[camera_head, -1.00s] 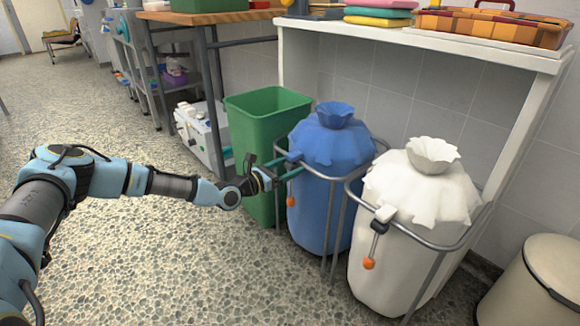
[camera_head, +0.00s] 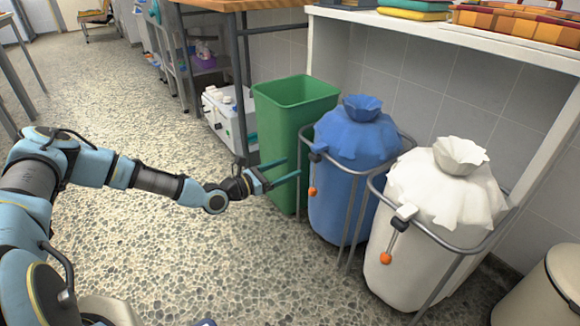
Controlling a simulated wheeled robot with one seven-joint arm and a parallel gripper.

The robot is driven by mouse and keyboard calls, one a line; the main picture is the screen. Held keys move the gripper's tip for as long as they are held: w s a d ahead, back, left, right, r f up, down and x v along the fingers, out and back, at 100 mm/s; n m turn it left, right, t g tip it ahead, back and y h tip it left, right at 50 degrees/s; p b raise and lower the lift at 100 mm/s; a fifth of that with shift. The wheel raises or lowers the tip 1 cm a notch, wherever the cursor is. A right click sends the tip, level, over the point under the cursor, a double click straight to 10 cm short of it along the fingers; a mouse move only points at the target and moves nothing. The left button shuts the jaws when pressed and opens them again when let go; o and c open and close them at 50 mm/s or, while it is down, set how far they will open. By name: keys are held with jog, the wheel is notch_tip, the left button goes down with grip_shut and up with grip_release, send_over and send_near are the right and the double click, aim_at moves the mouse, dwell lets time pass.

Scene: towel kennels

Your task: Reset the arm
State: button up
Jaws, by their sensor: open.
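My gripper (camera_head: 286,169) is open with nothing between its two teal fingers. It is in the middle of the head view, at the end of my outstretched arm. The fingers point right, in front of the green bin (camera_head: 290,95) and left of the blue bag (camera_head: 350,150). The gripper appears apart from the blue bag's metal frame. I cannot tell how close the fingers are to the green bin.
A white bag (camera_head: 430,215) stands in a metal frame at right, under a white shelf (camera_head: 440,28). Orange-ended clips hang from both frames. A beige bin (camera_head: 545,290) stands at lower right. A white box (camera_head: 222,115) is behind the gripper. The speckled floor (camera_head: 250,270) is clear in front.

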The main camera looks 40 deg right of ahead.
dwell(0.4)
jog(key=s+a+r+m+g+y, duration=0.1)
jog(key=s+a+m+g+y, duration=0.1)
jog(key=a+m+y, duration=0.55)
jog(key=s+a+r+m+g+y, duration=0.25)
jog(key=a+m, duration=0.25)
jog(key=a, duration=0.5)
jog(key=w+a+r+m+t+y, duration=0.1)
jog(key=a+r+m+t+y, duration=0.3)
jog(key=a, duration=0.6)
jog(key=a+r+t+y, duration=0.1)
jog(key=a+r, duration=0.5)
jog(key=a, duration=0.4)
jog(key=w+a+r+m+t+y, duration=0.1)
jog(key=a+r+m+t+y, duration=0.2)
jog(key=a, duration=0.7)
jog(key=w+p+v, duration=0.3)
jog(key=p+v, duration=1.1)
jog(key=v, duration=0.1)
jog(key=w+r+p+v, duration=0.1)
jog(key=w+p+v, duration=0.2)
jog(key=p+v, duration=1.2)
jog(key=shift+a+r+n+g, duration=0.35)
jog(key=shift+n+g, duration=0.1)
